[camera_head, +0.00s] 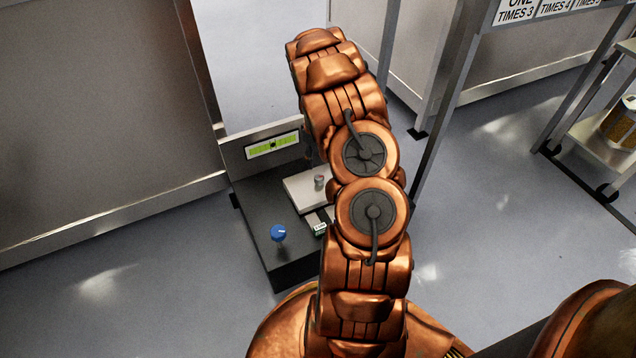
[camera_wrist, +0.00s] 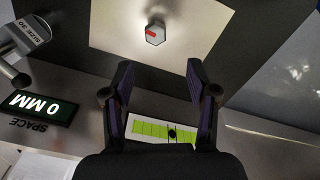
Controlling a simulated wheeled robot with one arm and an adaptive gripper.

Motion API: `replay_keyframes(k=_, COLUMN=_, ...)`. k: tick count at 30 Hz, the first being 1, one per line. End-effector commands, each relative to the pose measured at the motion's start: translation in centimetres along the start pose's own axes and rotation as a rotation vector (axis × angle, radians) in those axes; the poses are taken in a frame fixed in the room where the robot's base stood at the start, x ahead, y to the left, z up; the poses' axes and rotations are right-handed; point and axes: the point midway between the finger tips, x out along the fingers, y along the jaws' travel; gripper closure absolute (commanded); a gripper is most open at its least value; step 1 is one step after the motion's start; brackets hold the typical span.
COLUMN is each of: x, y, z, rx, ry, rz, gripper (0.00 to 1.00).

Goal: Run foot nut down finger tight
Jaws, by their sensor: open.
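A small grey hexagonal piece with a red mark, which looks like the foot nut (camera_wrist: 155,36), sits on a pale plate (camera_wrist: 215,20) in the wrist view. In the head view it is a small grey upright piece (camera_head: 319,182) on the pale plate (camera_head: 300,193). My gripper (camera_wrist: 156,80) is open and empty in the wrist view, its two dark fingers spread apart. The nut shows beyond the fingertips, between their lines, not touching them. In the head view my arm hides the gripper. Any thread under the nut cannot be seen.
A green level scale (camera_head: 272,145) stands behind the black base (camera_head: 262,218); a blue knob (camera_head: 278,233) is on its front. A "0 MM" display (camera_wrist: 42,107) and a grey tool marked "SIZE 30" (camera_wrist: 30,33) lie at the wrist view's left. Open floor lies right.

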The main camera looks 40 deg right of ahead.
Motion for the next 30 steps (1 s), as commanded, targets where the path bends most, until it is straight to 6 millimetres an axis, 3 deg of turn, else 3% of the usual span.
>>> replay_keyframes(k=1, x=1.4, y=0.3, z=0.0, rx=-0.002, ry=0.002, rz=-0.004, gripper=0.42)
replay_keyframes(k=11, x=3.4, y=0.7, z=-0.1, rx=-0.008, ry=0.009, rz=-0.007, gripper=0.42)
replay_keyframes(k=24, x=9.3, y=0.7, z=-0.2, rx=-0.009, ry=0.011, rz=-0.004, gripper=0.42)
replay_keyframes(k=30, x=9.9, y=0.7, z=-0.2, rx=-0.008, ry=0.012, rz=-0.004, gripper=0.42)
